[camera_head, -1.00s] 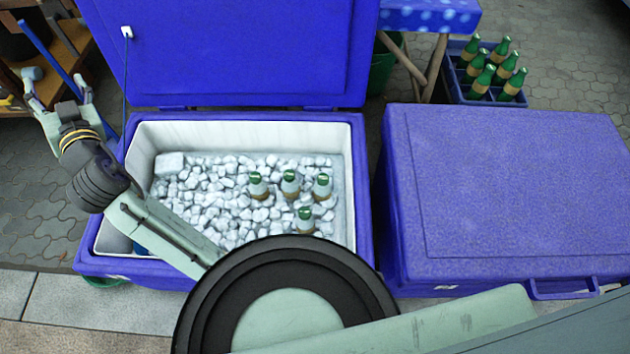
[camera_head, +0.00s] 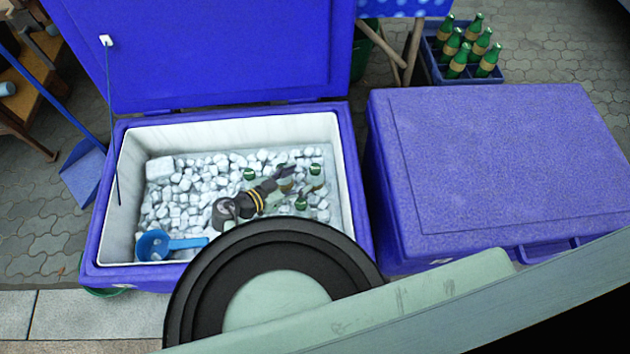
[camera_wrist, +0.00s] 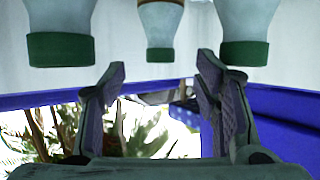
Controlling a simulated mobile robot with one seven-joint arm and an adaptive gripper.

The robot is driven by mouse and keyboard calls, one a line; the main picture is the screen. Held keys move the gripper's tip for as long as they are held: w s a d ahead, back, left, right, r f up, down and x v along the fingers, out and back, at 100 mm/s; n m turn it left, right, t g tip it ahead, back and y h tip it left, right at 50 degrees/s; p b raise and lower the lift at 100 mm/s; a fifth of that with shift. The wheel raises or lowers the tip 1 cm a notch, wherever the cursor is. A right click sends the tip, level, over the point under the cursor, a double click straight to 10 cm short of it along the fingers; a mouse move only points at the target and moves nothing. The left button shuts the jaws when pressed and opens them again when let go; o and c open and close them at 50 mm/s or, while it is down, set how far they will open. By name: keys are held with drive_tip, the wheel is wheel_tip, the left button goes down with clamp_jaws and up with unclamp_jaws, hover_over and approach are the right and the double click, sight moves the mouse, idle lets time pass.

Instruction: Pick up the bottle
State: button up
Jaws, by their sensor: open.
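Green-capped bottles stand in the ice of the open cooler (camera_head: 345,215). In the head view one bottle (camera_head: 249,174) is left of my gripper (camera_head: 290,178), one (camera_head: 315,170) is to its right, and one (camera_head: 300,204) is nearer. Another, by the fingers, is partly hidden. My gripper is open and empty, low over the ice among the bottles. The wrist view appears upside down. It shows a middle bottle (camera_wrist: 160,25) lined up with the gap between my fingers (camera_wrist: 162,72), with a left bottle (camera_wrist: 60,25) and a right bottle (camera_wrist: 245,25) on either side.
A blue scoop (camera_head: 155,245) lies in the cooler's near left corner. The raised lid (camera_head: 210,50) stands behind. A closed cooler (camera_head: 490,170) is on the right. A crate (camera_head: 470,95) of green bottles sits farther back. The cooler's walls surround my gripper.

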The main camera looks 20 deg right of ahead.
sight(311, 173)
drive_tip(key=shift+p+x, duration=0.85)
drive_tip(key=shift+x, duration=2.2)
drive_tip(key=shift+c, duration=0.5)
clamp_jaws()
